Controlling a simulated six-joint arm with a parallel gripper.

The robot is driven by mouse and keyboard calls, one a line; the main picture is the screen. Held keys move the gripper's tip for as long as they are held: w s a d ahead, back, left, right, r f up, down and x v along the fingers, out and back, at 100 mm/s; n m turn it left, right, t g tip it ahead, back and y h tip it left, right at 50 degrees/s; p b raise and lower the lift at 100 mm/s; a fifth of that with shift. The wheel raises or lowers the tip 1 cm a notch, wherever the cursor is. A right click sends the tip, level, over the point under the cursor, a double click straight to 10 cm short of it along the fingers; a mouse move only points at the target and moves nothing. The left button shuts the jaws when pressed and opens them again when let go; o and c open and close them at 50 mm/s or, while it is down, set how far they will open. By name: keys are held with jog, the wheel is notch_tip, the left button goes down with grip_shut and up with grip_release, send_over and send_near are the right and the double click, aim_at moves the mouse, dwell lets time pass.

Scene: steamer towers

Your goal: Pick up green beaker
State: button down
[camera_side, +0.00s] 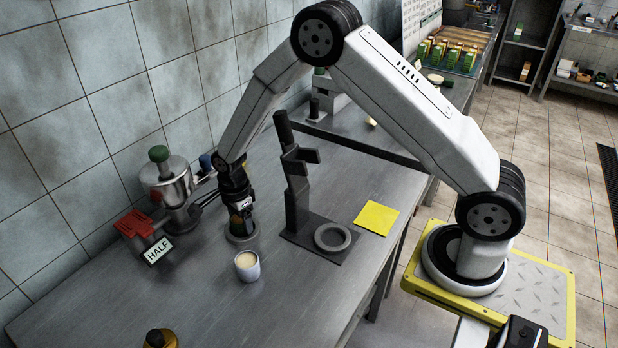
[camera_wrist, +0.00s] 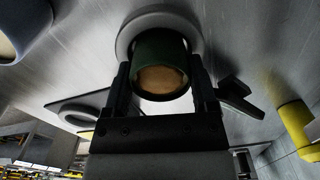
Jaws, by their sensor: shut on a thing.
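The green beaker (camera_wrist: 151,46) shows in the wrist view between the two dark fingers of my gripper (camera_wrist: 160,78). It is dark green with a brownish content visible at its mouth. My gripper is shut on it, a finger against each side. The beaker is over or in a grey ring (camera_wrist: 126,34); I cannot tell whether it is clear of the ring. In the side view my gripper (camera_side: 241,207) points down just above the grey ring (camera_side: 243,238), and the beaker is mostly hidden by the gripper.
A white cup (camera_side: 247,270) with pale content stands close in front. A dark stand (camera_side: 296,195) with a ring base is to the right, beside a yellow square (camera_side: 377,218). A metal pot (camera_side: 168,185) and a "HALF" sign (camera_side: 158,250) are at left. A dark-yellow object (camera_side: 160,339) is in front.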

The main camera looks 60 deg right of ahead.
jog(key=shift+r, duration=0.1)
jog(key=shift+r, duration=4.9)
jog(key=c, duration=0.6)
grip_release()
grip_shut()
